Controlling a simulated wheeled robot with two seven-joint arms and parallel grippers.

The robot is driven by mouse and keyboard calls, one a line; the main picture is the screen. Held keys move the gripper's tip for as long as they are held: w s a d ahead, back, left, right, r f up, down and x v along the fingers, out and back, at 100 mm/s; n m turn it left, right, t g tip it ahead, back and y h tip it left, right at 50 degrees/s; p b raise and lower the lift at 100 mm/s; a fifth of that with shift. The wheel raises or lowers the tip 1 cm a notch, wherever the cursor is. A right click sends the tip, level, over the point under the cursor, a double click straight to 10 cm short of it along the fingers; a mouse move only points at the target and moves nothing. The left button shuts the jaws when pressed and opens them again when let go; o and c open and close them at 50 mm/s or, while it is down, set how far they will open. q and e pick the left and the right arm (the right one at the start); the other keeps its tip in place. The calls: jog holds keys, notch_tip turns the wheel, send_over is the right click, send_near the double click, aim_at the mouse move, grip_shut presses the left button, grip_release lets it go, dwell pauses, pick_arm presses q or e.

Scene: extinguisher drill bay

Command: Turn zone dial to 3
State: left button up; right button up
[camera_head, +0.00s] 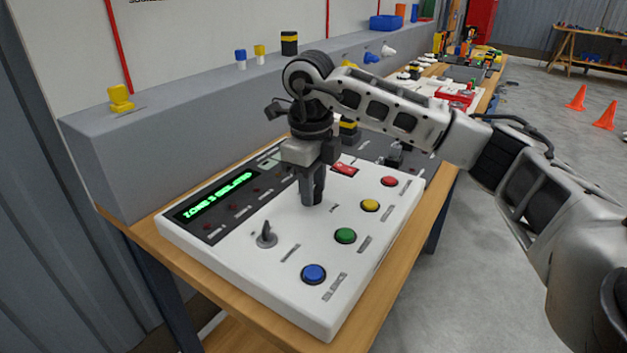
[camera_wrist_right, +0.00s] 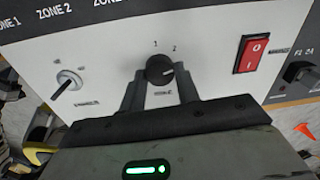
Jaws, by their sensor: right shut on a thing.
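The zone dial (camera_wrist_right: 160,69) is a small black round knob on the white control panel (camera_head: 290,265). In the right wrist view, the labels 1 and 2 show above it; its pale pointer mark points to the right, past the 2. No label 3 is visible there. My right gripper (camera_wrist_right: 160,92) is shut on the dial, a finger on each side. In the head view, my right gripper (camera_head: 312,198) points down onto the panel and hides the dial. The display (camera_head: 217,195) shows green text starting with ZONE; its digit is hard to read. My left gripper is not in view.
A key switch (camera_head: 266,236) stands left of the dial, and a red rocker switch (camera_wrist_right: 250,53) to its right. Blue (camera_head: 314,273), green (camera_head: 345,236), yellow (camera_head: 370,205) and red (camera_head: 389,181) buttons line the panel's near side. A grey ledge (camera_head: 190,120) runs behind.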

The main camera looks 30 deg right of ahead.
jog(key=shift+r+m, duration=0.15)
jog(key=shift+m, duration=0.95)
jog(key=shift+m+p, duration=0.3)
jog(key=shift+m, duration=0.2)
jog(key=o, duration=1)
jog(key=shift+c, duration=0.2)
